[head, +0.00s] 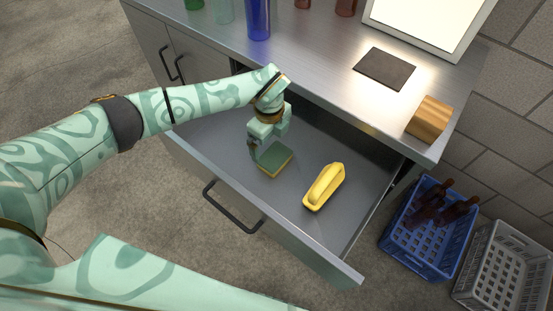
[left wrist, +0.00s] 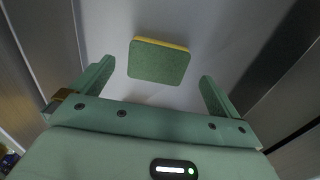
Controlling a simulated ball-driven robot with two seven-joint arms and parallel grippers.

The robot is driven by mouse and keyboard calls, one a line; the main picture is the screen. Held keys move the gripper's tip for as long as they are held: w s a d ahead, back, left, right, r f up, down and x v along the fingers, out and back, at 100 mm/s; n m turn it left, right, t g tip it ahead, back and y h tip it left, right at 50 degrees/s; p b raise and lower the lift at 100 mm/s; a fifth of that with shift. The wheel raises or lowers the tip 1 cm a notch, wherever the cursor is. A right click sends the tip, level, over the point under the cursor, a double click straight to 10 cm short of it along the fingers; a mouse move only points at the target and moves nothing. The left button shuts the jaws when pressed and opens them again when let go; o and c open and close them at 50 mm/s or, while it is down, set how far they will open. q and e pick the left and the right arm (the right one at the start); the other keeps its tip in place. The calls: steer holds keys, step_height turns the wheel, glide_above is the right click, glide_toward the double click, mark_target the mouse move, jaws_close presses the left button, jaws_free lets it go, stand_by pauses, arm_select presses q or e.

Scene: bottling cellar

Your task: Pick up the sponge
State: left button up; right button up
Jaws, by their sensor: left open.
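The sponge (head: 276,160) has a green top and a yellow layer under it. It lies flat in the open drawer (head: 225,146). My left gripper (head: 266,152) reaches down into the drawer over it, and part of the sponge is hidden behind the gripper in the head view. In the left wrist view the sponge (left wrist: 158,62) lies ahead of the spread fingers of my left gripper (left wrist: 158,84), roughly centred between them. The fingers are open and nothing is between them. My right gripper does not show.
A yellow handled object (head: 324,187) lies in the drawer to the right of the sponge. The counter above holds bottles (head: 258,18), a dark mat (head: 384,68) and a wooden block (head: 429,118). A blue crate (head: 430,228) with bottles and a grey crate (head: 506,268) stand on the floor.

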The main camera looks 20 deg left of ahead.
mark_target(271, 153)
arm_select(q)
steer(key=shift+f, duration=0.8)
step_height(271, 153, down, 5)
steer(key=b, duration=0.3)
steer(key=shift+f, duration=0.15)
steer(key=shift+r, duration=0.25)
steer(key=c, duration=0.8)
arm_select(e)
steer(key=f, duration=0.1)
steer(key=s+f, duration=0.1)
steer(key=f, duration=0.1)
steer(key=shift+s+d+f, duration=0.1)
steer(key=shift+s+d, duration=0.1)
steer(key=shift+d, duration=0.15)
